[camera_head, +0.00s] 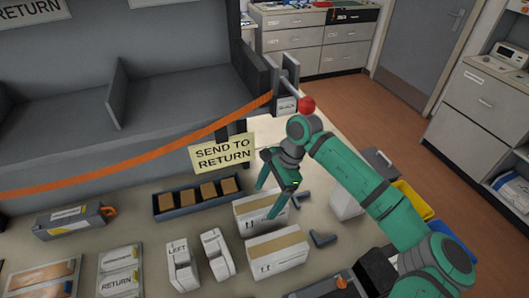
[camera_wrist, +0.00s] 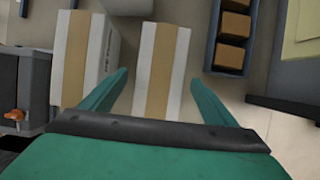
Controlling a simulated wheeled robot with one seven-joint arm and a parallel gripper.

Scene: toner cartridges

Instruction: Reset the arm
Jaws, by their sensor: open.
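My gripper (camera_head: 284,192) is green and hangs from my green arm above the work surface, close to two white cartons with tan tape. In the wrist view its two fingers (camera_wrist: 157,80) are spread apart with nothing held between them. The farther carton (camera_head: 262,212) stands partly behind a finger in the head view. The nearer carton (camera_head: 277,253) stands in front of it. Both cartons also show below the fingers in the wrist view. Whether a fingertip touches a carton, I cannot tell.
A dark tray (camera_head: 196,206) with several small brown boxes lies left of the cartons. A grey toner cartridge (camera_head: 75,221) with an orange end sits at the far left. A sign "SEND TO RETURN" (camera_head: 223,152) and an orange strap (camera_head: 120,167) stand behind. White holders marked "LEFT" (camera_head: 180,265) stand at the front.

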